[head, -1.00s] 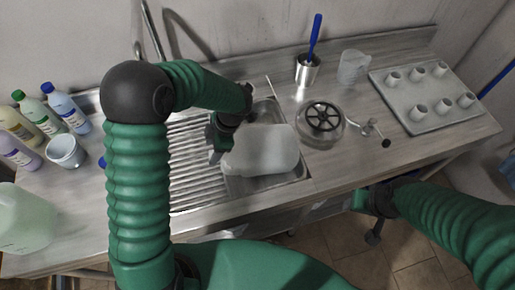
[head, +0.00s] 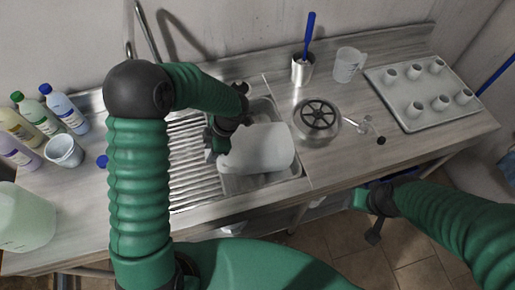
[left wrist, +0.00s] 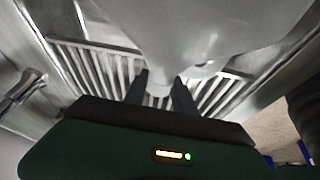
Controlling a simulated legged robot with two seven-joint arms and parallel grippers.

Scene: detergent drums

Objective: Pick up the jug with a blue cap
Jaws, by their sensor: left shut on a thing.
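A whitish, translucent jug (head: 262,150) lies on its side over the sink basin in the head view. My left gripper (head: 218,138) is shut on its left end. In the left wrist view the jug (left wrist: 215,30) fills the top, and a pale, narrow part of it sits between the two dark fingers (left wrist: 162,90). I see no blue cap on this jug. A small blue round thing (head: 102,161) shows beside my left arm, mostly hidden by it. My right gripper (head: 370,212) is low at the counter's front edge, away from the jug; its jaws are unclear.
The sink basin (head: 290,178) has a ribbed drainboard (head: 190,185) to its left. A round metal pot (head: 318,115) and a rack of cups (head: 425,90) are at right.

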